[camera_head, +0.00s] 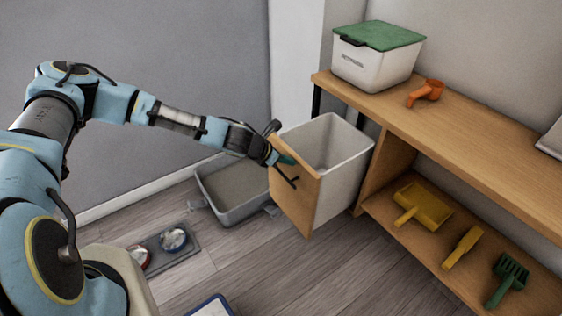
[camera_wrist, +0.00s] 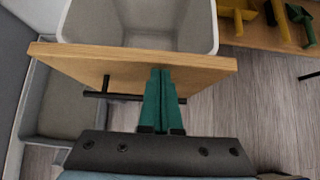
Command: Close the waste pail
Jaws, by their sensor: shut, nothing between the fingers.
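The waste pail (camera_head: 345,170) is a white bin behind a wooden front panel (camera_head: 296,190) with a black bar handle (camera_head: 285,175). It stands pulled out from the wooden bench, and its open top looks empty. In the wrist view the pail (camera_wrist: 140,38) lies beyond the panel (camera_wrist: 205,65), with the handle (camera_wrist: 115,96) on the near side. My gripper (camera_head: 284,160) is at the outer face of the panel, near its top edge and beside the handle. Its green fingers (camera_wrist: 160,80) are shut together with nothing between them. Whether the fingertips touch the panel I cannot tell.
A grey bin (camera_head: 235,190) sits on the floor left of the pail. Pet bowls (camera_head: 173,240) stand on a mat. The bench top (camera_head: 460,130) holds a green-lidded box (camera_head: 375,70) and an orange item (camera_head: 425,93). A yellow dustpan (camera_head: 422,203) lies on the lower shelf.

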